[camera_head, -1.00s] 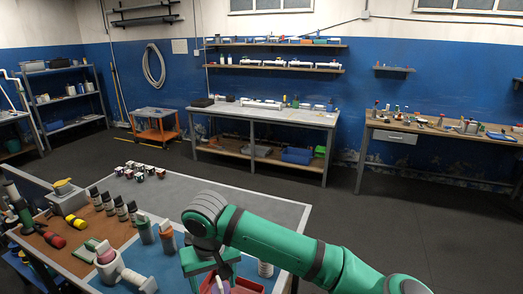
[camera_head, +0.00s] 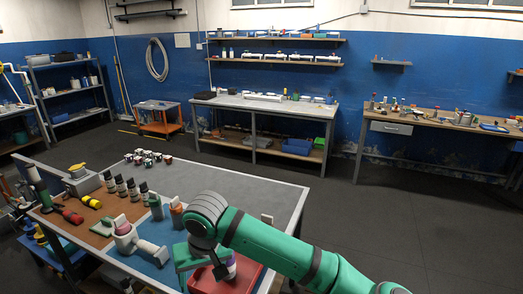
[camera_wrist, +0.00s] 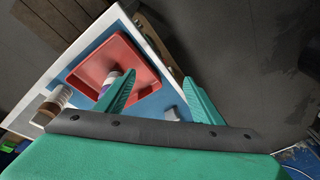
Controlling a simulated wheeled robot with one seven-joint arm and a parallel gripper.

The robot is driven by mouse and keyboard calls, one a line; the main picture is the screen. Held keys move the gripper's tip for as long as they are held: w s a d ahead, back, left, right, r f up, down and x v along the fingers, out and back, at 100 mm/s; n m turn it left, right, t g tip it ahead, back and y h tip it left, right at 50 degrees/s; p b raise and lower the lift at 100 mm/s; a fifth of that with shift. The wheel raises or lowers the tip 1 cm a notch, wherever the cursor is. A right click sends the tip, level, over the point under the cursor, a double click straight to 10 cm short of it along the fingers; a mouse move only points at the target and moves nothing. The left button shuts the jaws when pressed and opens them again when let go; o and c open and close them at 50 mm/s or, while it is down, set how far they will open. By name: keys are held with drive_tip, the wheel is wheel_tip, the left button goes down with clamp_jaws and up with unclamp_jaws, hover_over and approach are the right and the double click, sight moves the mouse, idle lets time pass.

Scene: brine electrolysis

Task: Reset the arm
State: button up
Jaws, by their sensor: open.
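My green arm reaches in from the lower right of the head view. The red tray also shows in the wrist view (camera_wrist: 92,71), beyond the fingers. A small pale and purple item (camera_wrist: 107,80) lies in the tray, partly hidden by one finger.
Several dark bottles (camera_head: 121,186), a green bottle (camera_head: 156,207) and an orange-brown one (camera_head: 177,214) stand behind. The grey benchtop (camera_head: 240,185) is largely clear. Open floor lies right.

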drive_tip(key=s+a+r+t+y, duration=0.1)
drive_tip(key=a+r+t+y, duration=0.1)
drive_tip(key=a+y, duration=0.5)
drive_tip(key=s+a+r+t+y, duration=0.1)
drive_tip(key=a+y, duration=0.3)
drive_tip(key=a, duration=0.8)
drive_tip(key=s+d+f+m+t+h, duration=0.4)
drive_tip(key=d+f+m+t, duration=0.2)
drive_tip(key=d+f, duration=0.25)
drive_tip(key=s+d+f+m+t+h, duration=0.45)
drive_tip(key=d+f+t, duration=0.2)
drive_tip(key=d, duration=0.35)
drive_tip(key=s+d+f+n+h, duration=0.1)
drive_tip(key=s+d, duration=0.4)
drive_tip(key=s, duration=0.3)
drive_tip(key=s+d+f+n+g+h, duration=0.1)
drive_tip(key=s+d+f+n+h, duration=0.1)
drive_tip(key=s+d, duration=0.3)
drive_tip(key=s+d+f+n+h, duration=0.1)
drive_tip(key=s+d, duration=0.5)
drive_tip(key=s, duration=0.6)
drive_tip(key=shift+s+f+n+h, duration=0.15)
drive_tip(key=shift+n+h, duration=0.2)
drive_tip(key=shift+n, duration=0.4)
drive_tip(key=shift+g, duration=0.25)
